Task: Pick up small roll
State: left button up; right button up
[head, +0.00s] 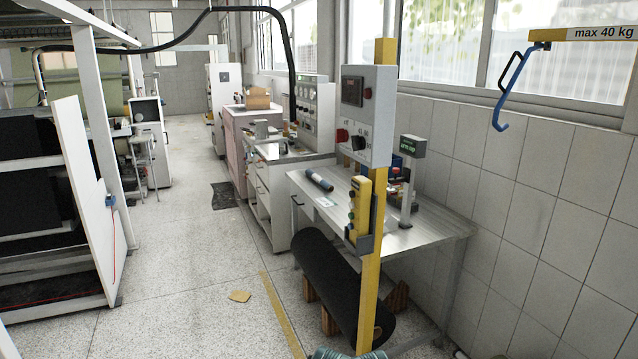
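A small dark roll (319,180) with a lighter blue-grey end lies on the grey table (412,243), near its far left side. A small light label or card (326,202) lies on the table just in front of it. Neither of my grippers shows in the head view.
A yellow post (372,290) with a control box (366,112) stands before the table. A large black roll (335,280) rests on wooden blocks below. A blue hook (507,95) hangs at upper right. A white rack (85,190) stands left. The floor between is mostly free.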

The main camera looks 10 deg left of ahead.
aim_at(328, 186)
jog(key=i+j+u, duration=0.5)
jog(key=i, duration=0.3)
jog(key=i+j+u, duration=0.2)
jog(key=i, duration=0.25)
jog(key=i+j+u, duration=0.1)
jog(key=i+u, duration=0.15)
jog(key=i, duration=2)
jog(key=i+z, duration=0.3)
jog(key=i, duration=0.3)
jog(key=i+j+z, duration=0.35)
jog(key=i, duration=0.25)
jog(key=i+l+z, duration=0.15)
jog(key=z, duration=0.3)
jog(key=i+z, duration=0.7)
jog(key=z, duration=0.15)
jog(key=i+j+z, duration=0.2)
jog(key=z, duration=0.2)
jog(key=i, duration=0.05)
